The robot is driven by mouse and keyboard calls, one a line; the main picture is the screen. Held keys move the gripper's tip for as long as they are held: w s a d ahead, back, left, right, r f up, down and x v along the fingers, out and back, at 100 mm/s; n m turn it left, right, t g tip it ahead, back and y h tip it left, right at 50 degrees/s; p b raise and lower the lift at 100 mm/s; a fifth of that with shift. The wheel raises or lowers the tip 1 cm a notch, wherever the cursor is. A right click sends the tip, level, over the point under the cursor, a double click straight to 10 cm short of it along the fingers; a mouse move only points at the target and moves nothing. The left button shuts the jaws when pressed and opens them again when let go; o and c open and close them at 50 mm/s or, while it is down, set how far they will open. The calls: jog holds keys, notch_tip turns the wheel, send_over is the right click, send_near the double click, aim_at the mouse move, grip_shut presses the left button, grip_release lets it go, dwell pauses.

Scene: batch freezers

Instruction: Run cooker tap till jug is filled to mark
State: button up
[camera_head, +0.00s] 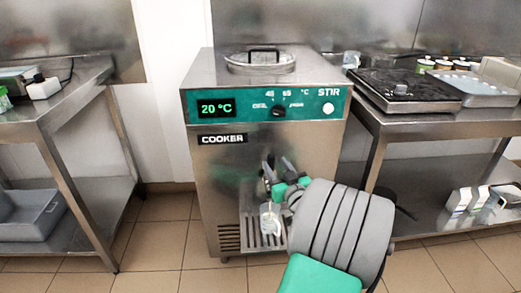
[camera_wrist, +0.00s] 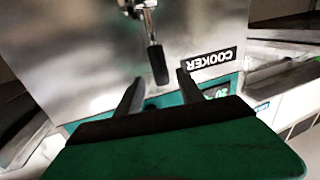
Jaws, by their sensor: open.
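The cooker (camera_head: 222,170) is a steel cabinet with a green panel reading 20 °C. Its tap (camera_head: 266,172) is on the lower front, partly hidden by my gripper. In the wrist view, which is upside down, the tap's black lever (camera_wrist: 157,62) hangs from a metal stem. My gripper (camera_wrist: 160,77) is open, its two dark fingers either side of the lever's end; I cannot tell whether they touch it. In the head view my gripper (camera_head: 279,167) is at the tap. A clear jug (camera_head: 270,220) stands below it on the drip tray (camera_head: 250,229); its mark and level cannot be made out.
A steel table (camera_head: 72,92) stands left, with a grey bin (camera_head: 30,215) on its lower shelf. The right table (camera_head: 400,122) carries a black hob (camera_head: 397,92), a tray (camera_head: 470,90) and several small tubs. Tiled floor (camera_head: 155,240) is clear left of the cooker.

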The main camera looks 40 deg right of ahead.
jog(key=x, duration=0.7)
jog(key=shift+w, duration=0.15)
jog(key=shift+c, duration=0.5)
grip_shut()
dwell(0.6)
